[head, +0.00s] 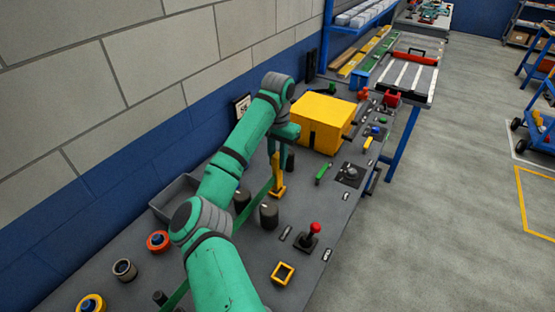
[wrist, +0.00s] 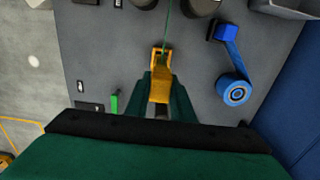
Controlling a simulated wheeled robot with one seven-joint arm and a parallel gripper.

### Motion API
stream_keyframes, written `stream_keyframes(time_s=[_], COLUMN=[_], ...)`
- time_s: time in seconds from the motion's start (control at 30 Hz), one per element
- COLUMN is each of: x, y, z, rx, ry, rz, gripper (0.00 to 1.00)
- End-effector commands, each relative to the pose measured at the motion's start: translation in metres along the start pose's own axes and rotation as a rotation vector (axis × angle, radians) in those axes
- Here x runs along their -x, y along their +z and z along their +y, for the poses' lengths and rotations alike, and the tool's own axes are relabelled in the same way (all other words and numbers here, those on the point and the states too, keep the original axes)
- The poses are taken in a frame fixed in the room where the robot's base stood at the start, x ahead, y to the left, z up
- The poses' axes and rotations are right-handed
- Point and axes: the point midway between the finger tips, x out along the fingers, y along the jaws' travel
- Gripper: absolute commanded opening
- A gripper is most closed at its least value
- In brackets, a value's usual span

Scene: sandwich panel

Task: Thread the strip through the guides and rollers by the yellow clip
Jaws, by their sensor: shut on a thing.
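My gripper (wrist: 161,80) is shut on the yellow clip (wrist: 160,92), seen from above in the wrist view. In the head view the clip (head: 278,184) stands upright below my arm's end, near the bench. The thin green strip (wrist: 166,28) runs taut from the clip, away between two dark rollers (wrist: 200,6). In the head view the strip (head: 253,203) slants down left from the clip, between a front dark roller (head: 269,216) and another behind it (head: 242,199). My forearm hides part of its lower run. Another dark post (head: 290,160) stands just behind the clip.
A large yellow box (head: 322,124) stands beyond the clip. A red-knobbed joystick (head: 311,235) and yellow square frame (head: 283,274) are at the front. A blue tape roll (wrist: 233,91) lies right of my gripper in the wrist view. A grey tray (head: 171,196) sits by the wall.

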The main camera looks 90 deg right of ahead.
Motion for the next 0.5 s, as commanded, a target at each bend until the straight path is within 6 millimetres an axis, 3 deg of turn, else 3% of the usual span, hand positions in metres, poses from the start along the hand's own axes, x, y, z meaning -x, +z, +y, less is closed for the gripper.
stream_keyframes(time_s=[0.5], x=[-0.012], y=[0.001], z=[-0.001], rx=[0.001], ry=[0.0], rz=[-0.001], gripper=[0.0])
